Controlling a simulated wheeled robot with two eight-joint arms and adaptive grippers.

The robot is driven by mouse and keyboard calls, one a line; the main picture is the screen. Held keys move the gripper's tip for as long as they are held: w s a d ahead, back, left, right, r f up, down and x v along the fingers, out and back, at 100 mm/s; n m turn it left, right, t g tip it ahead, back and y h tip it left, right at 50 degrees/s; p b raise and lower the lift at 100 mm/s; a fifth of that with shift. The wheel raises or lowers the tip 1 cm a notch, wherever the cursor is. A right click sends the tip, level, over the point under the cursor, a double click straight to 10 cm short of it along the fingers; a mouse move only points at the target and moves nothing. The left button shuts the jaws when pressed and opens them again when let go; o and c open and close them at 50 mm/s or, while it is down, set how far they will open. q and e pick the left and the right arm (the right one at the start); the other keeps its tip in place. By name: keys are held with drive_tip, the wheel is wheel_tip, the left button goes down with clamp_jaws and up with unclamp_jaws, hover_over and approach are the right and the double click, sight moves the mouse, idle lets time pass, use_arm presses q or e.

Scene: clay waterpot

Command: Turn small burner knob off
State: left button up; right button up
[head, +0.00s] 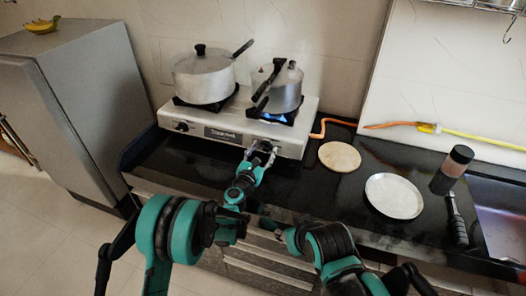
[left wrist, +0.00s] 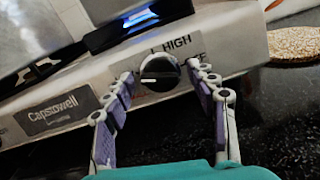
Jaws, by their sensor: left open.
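The small burner knob (left wrist: 159,72) is a round black knob with a white pointer line on the front panel of the stove (head: 228,128). The pointer lies roughly sideways, towards the left in the left wrist view. A blue flame (left wrist: 43,68) burns above it, and the flame also shows under the pressure cooker in the head view. My left gripper (head: 262,150) is at the panel, its fingers open on both sides of the knob in the left wrist view (left wrist: 166,84). I cannot tell whether they touch it.
A pressure cooker (head: 284,92) stands on the lit burner and a lidded pot (head: 203,76) on the left one. A second knob (head: 181,126) is at the panel's left. An orange hose (head: 335,121), round board (head: 340,156), plate (head: 394,195) and bottle (head: 452,169) are to the right.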

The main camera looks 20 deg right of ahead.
use_arm(q)
drive_tip(key=c, duration=1.1)
drive_tip(key=shift+c, duration=0.2)
